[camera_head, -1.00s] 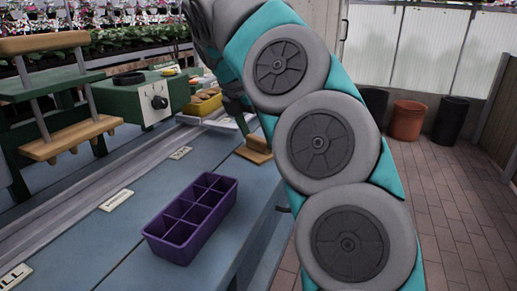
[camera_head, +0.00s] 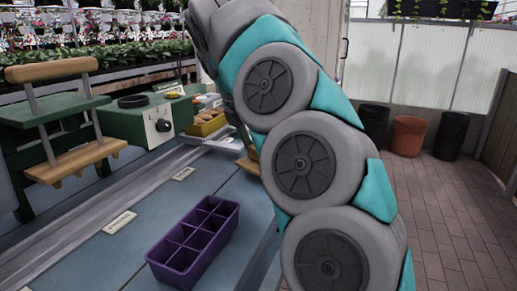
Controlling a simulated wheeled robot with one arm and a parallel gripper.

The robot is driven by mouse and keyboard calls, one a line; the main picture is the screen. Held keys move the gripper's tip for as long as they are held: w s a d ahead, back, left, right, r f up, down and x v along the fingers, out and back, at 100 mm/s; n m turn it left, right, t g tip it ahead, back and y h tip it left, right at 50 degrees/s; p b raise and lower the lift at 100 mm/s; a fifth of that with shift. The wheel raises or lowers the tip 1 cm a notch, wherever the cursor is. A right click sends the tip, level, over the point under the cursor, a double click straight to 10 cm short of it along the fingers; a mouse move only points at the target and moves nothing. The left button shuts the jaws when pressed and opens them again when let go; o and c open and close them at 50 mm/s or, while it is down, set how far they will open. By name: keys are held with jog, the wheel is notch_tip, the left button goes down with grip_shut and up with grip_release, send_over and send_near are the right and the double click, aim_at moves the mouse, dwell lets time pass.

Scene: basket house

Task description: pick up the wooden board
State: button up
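A small piece of light wood (camera_head: 252,162) shows at the bench's right edge, mostly hidden behind my arm; it may be the wooden board, but I cannot tell its full shape. A dark green part (camera_head: 232,108) shows just above it, also partly covered by my arm. My arm rises from the lower right to the top centre and bends away over the bench. My gripper is not visible; its hold on anything cannot be seen.
A purple divided tray (camera_head: 196,243) sits empty on the blue-grey bench (camera_head: 120,255). A green stand with wooden bars (camera_head: 76,161) is at left, beside a green box with a knob (camera_head: 150,125). A yellow bin (camera_head: 207,125) stands behind. Brick floor is open at right.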

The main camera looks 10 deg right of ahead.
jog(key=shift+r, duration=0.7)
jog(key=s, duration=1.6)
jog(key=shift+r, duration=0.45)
